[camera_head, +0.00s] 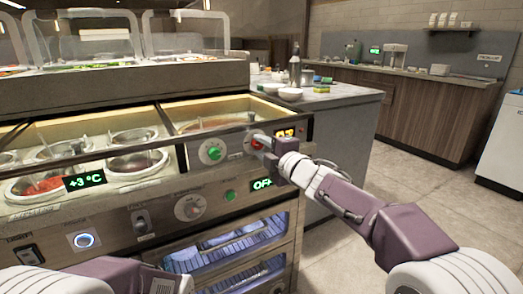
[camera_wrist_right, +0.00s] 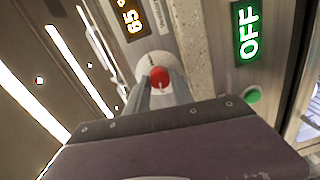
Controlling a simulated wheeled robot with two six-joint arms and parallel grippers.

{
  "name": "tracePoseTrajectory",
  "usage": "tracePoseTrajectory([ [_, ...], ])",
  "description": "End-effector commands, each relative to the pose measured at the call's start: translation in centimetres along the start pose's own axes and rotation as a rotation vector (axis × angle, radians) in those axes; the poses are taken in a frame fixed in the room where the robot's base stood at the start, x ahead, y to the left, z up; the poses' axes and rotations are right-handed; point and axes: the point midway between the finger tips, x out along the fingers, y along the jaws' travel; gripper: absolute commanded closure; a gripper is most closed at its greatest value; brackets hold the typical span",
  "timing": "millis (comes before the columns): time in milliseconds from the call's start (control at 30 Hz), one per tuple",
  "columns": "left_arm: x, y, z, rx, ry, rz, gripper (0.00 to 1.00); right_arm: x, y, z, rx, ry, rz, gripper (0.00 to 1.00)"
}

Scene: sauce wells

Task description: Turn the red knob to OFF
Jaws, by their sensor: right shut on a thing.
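The red knob (camera_head: 251,141) sits on the upper front panel of the counter, partly hidden by my right gripper (camera_head: 264,142). In the right wrist view the red knob (camera_wrist_right: 159,76) shows between the two fingers of my right gripper (camera_wrist_right: 164,88), which is shut on it. A short white mark shows on the knob's red face. The round pale dial plate around it is partly covered by the fingers. An orange display (camera_wrist_right: 132,18) beside it appears to read 65. My left arm shows at the lower left of the head view, but its gripper is not visible.
A green knob (camera_head: 212,151) is left of the red one. Food wells (camera_head: 137,161) lie behind the panel at left. Floor (camera_head: 440,195) is open at right.

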Motion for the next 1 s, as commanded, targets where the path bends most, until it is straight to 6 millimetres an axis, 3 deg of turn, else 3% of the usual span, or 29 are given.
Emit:
tracePoseTrajectory([
  [400,0.60,-0.01,0.06,0.000,0.000,0.000,1.00,0.02,-0.20,-0.03,-0.131,-0.006,-0.004,1.00],
  [867,0.61,-0.01,0.06,0.000,0.000,0.000,1.00,0.02,-0.20,-0.02,-0.141,-0.006,-0.005,1.00],
  [900,0.61,-0.01,0.06,0.000,0.000,0.000,1.00,0.02,-0.21,-0.02,-0.140,-0.006,-0.005,0.64],
  [967,0.61,-0.01,0.07,0.000,0.000,0.000,1.00,0.02,-0.20,-0.02,-0.140,-0.006,-0.005,0.50],
  [1000,0.61,-0.01,0.07,0.000,0.000,0.000,1.00,0.02,-0.18,-0.02,-0.140,-0.006,-0.004,0.50],
])
